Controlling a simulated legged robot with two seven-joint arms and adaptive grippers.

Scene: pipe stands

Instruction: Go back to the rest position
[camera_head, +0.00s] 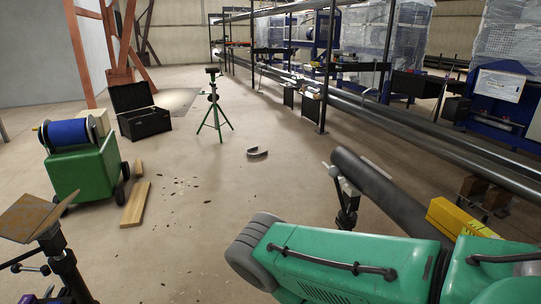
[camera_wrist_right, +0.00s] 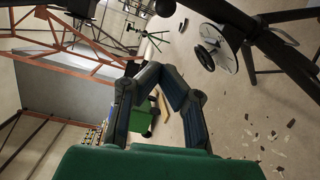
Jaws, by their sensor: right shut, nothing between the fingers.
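My right arm (camera_head: 345,258), green with a grey rounded joint, reaches across the lower right of the head view. Its gripper is outside that view. In the right wrist view my right gripper (camera_wrist_right: 162,73) shows two dark jointed fingers. Their tips are brought together with nothing held. The fingers appear in front of the distant floor and the green cart, apart from everything. My left arm and left gripper are in neither view.
A dark pipe (camera_head: 385,190) lies beyond my right arm, near a pipe stand (camera_head: 346,200). A stand with a rusty plate (camera_head: 30,217) is at the lower left. A green cart (camera_head: 85,170), black case (camera_head: 143,122) and green tripod (camera_head: 215,115) stand farther off. Middle floor is mostly clear.

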